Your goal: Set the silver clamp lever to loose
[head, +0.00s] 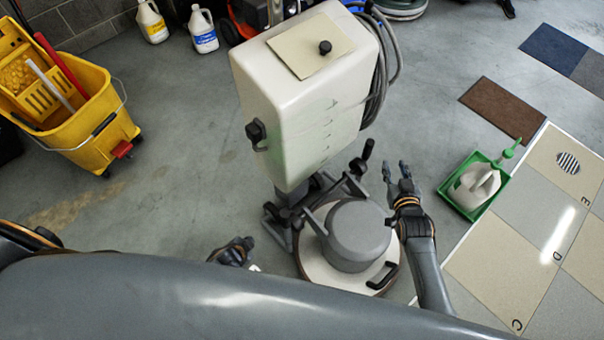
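The floor buffer has a cream upright housing (303,95) and a round grey motor cover (357,235) on a disc base. A dark lever (362,159) with a knobbed end stands up beside the foot of the housing; I cannot tell whether it is part of the clamp. I cannot make out a clearly silver clamp lever or its setting. My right gripper (397,172) is open and empty, its fingers pointing up the picture, just right of the dark lever and apart from it. My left gripper (237,250) is low, left of the base, and its fingers are unclear.
A yellow mop bucket (85,130) stands at the left. A green tray (444,188) with a white bottle (475,186) sits right of my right gripper. A brown mat (502,108) and floor tiles (497,262) lie at the right. Bare concrete lies between bucket and buffer.

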